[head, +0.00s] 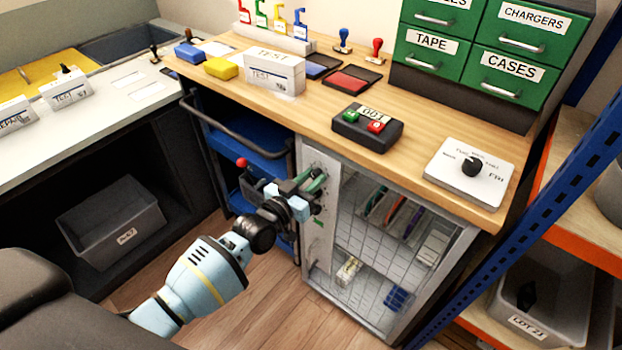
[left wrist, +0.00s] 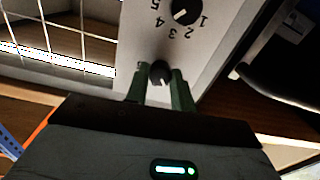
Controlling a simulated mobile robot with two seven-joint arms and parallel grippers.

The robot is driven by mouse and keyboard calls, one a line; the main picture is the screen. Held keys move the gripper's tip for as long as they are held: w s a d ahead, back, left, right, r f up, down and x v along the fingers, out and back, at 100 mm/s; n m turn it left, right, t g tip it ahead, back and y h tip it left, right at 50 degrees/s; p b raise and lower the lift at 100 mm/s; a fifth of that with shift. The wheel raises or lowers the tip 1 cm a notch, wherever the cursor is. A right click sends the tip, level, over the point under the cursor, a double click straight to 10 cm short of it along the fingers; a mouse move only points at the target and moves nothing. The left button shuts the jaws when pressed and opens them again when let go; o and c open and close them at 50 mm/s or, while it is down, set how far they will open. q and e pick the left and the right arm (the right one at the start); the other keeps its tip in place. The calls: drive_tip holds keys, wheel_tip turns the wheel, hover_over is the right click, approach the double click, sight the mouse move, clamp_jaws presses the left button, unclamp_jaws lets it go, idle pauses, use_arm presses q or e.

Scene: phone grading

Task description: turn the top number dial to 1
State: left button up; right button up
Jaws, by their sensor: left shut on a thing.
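A pale panel (head: 320,225) with dials is on the left front of the wire-mesh cabinet under the wooden bench. My left gripper (head: 318,183) is at the upper part of this panel. In the left wrist view, which looks upside down, the left gripper's green fingers (left wrist: 160,92) are shut on a small black dial (left wrist: 160,73), one on each side. A second black dial (left wrist: 185,11) sits farther along the panel, ringed by the numbers 1 to 5. The held dial's own numbers are hidden behind the gripper, so its setting cannot be read. My right gripper is out of view.
The wooden bench top (head: 300,115) overhangs the panel. A blue cart (head: 255,160) with a dark handle stands close to the left. The mesh cabinet (head: 380,250) holds several items.

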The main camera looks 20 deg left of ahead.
use_arm(q)
drive_tip(key=shift+c, duration=0.5)
drive_tip(key=shift+n, duration=0.3)
drive_tip(key=n, duration=0.6)
drive_tip(key=shift+n+b, duration=0.35)
drive_tip(key=shift+n, duration=0.35)
drive_tip(key=o, duration=1)
